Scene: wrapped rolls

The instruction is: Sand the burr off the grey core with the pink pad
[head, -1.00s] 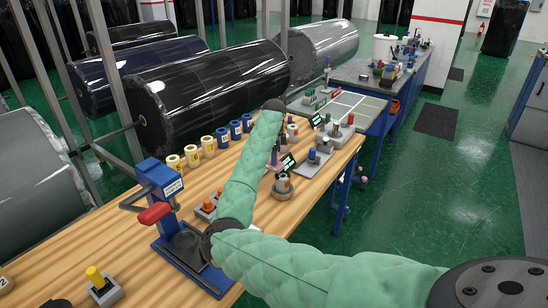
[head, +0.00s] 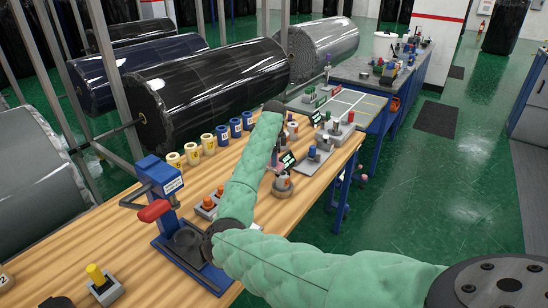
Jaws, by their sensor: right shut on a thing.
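My right arm comes in from the lower right in a green sleeve, bends near the blue press and reaches over the wooden bench. My right gripper (head: 277,160) is mostly hidden behind the forearm, low over the bench. It is shut on a small pink thing, likely the pink pad (head: 281,167), of which only a sliver shows. Just below it stands a small round grey piece, likely the grey core (head: 282,184), on the bench. The burr is too small to make out, and I cannot tell whether pad and core touch. My left gripper is out of view.
A blue press (head: 160,188) with a red handle stands left of my forearm. Yellow and blue rolls (head: 207,144) line the bench's back edge. Blocks with knobs (head: 314,160) stand to the right. Large wrapped rolls (head: 210,88) lie behind.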

